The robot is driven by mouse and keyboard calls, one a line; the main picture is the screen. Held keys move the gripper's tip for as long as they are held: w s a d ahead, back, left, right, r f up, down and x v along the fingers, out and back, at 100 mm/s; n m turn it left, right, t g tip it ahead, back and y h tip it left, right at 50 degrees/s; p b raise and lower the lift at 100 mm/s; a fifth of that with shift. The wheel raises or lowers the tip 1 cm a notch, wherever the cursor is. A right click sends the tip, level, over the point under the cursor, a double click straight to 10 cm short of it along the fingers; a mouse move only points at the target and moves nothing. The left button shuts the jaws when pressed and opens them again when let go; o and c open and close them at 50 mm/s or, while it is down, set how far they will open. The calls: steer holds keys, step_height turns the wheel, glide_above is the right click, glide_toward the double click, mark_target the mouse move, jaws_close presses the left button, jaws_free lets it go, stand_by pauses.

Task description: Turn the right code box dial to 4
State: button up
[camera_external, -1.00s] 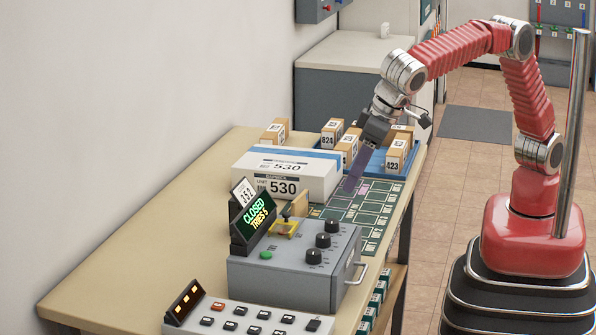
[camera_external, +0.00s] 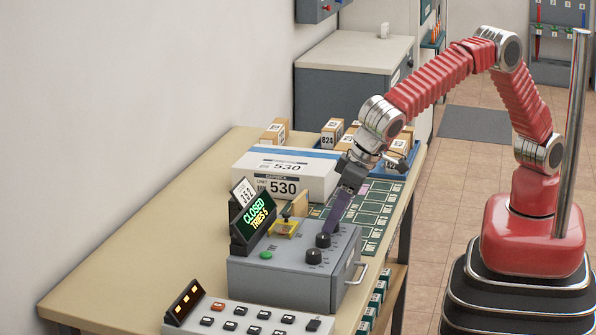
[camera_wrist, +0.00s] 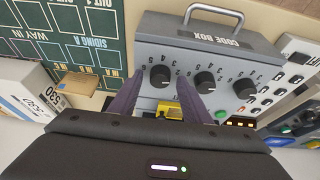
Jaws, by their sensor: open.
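The grey code box (camera_external: 290,262) stands on the table with a row of black dials on top. The dial farthest back is hidden behind my fingers in the external view; in the wrist view it is the left one of the row, the right dial (camera_wrist: 159,78) seen from the handle side. The middle dial (camera_external: 322,240) and near dial (camera_external: 314,257) are clear. My gripper (camera_external: 331,231) points down at the back dial. In the wrist view its open fingers lie either side of that dial; I cannot tell whether they touch it. Its pointer setting is unclear.
A green sign (camera_external: 256,219) reading CLOSED stands left of the dials, beside a yellow part (camera_external: 286,228). A white 530 parcel (camera_external: 283,181) is behind the box. A button panel (camera_external: 250,318) is in front. A handle (camera_external: 357,273) sticks out on the right.

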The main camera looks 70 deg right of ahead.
steer(key=shift+c, duration=0.4)
steer(key=c, duration=1)
steer(key=shift+o, duration=0.2)
steer(key=shift+r+n, duration=0.1)
steer(key=shift+n, duration=0.3)
steer(key=n+y, duration=0.1)
steer(key=n, duration=0.2)
steer(key=shift+d+y, duration=0.15)
steer(key=shift+y, duration=0.25)
steer(key=n+g+y, duration=0.1)
steer(key=n, duration=0.3)
steer(key=shift+w+d, duration=0.1)
steer(key=shift+w, duration=0.05)
steer(key=n+g+y, duration=0.1)
steer(key=n, duration=0.3)
steer(key=shift+w+d, duration=0.1)
steer(key=shift+w+n+g+y, duration=0.1)
steer(key=shift+n+g+y, duration=0.4)
steer(key=shift+n, duration=1.5)
steer(key=shift+g, duration=0.3)
